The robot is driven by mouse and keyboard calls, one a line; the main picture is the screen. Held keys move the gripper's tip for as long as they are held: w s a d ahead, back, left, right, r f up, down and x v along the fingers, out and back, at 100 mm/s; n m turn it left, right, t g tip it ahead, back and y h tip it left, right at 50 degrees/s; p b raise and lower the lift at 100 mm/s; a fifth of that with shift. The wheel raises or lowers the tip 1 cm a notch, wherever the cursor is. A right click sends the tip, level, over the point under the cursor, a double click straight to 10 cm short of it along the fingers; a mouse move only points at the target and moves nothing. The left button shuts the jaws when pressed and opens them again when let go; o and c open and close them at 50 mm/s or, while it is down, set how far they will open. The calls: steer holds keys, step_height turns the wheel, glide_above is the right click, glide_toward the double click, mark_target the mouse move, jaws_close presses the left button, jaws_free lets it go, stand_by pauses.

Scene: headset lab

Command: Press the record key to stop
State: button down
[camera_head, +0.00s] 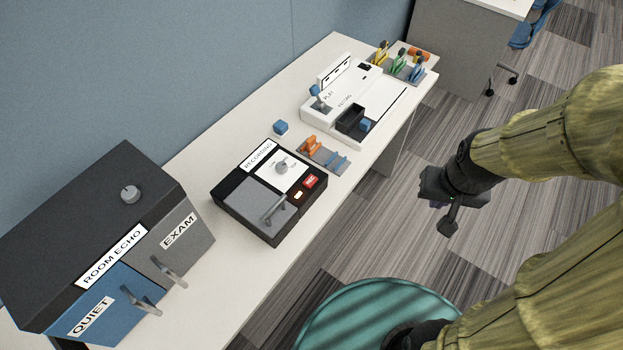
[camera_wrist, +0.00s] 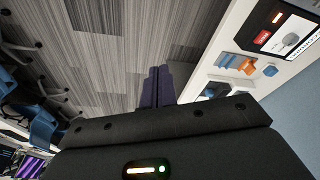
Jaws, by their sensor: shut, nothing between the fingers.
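The recording box (camera_head: 262,196) is a black unit on the white desk, with a RECORDING label, a grey knob on a white dial plate and a grey lid with a handle. Its red record key (camera_head: 310,181) is at the right edge, beside a small lit cream key (camera_head: 299,195). In the wrist view the red key (camera_wrist: 262,37) shows at the upper right. My gripper (camera_head: 447,222) is off the desk's right side, over the floor, well apart from the box. Its dark fingers (camera_wrist: 157,88) are together and empty in the wrist view.
The ROOM ECHO cabinet (camera_head: 113,240) with QUIET and EXAM doors stands at the lower left. Orange and blue holders (camera_head: 323,154) sit beside the box. A white PLAY unit (camera_head: 352,98) stands farther back. A teal round seat (camera_head: 375,315) is below. Floor under my gripper is clear.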

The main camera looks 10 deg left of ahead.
steer(key=w+a+n+p, duration=0.3)
steer(key=w+n+p, duration=0.1)
steer(key=w+n, duration=0.25)
steer(key=n+y+p, duration=0.9)
steer(key=n+p, duration=0.3)
steer(key=n, duration=0.6)
glide_above(314, 182)
step_height(314, 182, down, 9)
steer(key=shift+w+g+b, duration=0.1)
steer(key=shift+g+b, duration=0.2)
steer(key=shift+g, duration=0.1)
step_height(314, 182, down, 8)
steer(key=b, duration=0.5)
steer(key=shift+r, duration=0.2)
steer(key=shift+f+b, duration=0.55)
steer(key=shift+b, duration=0.05)
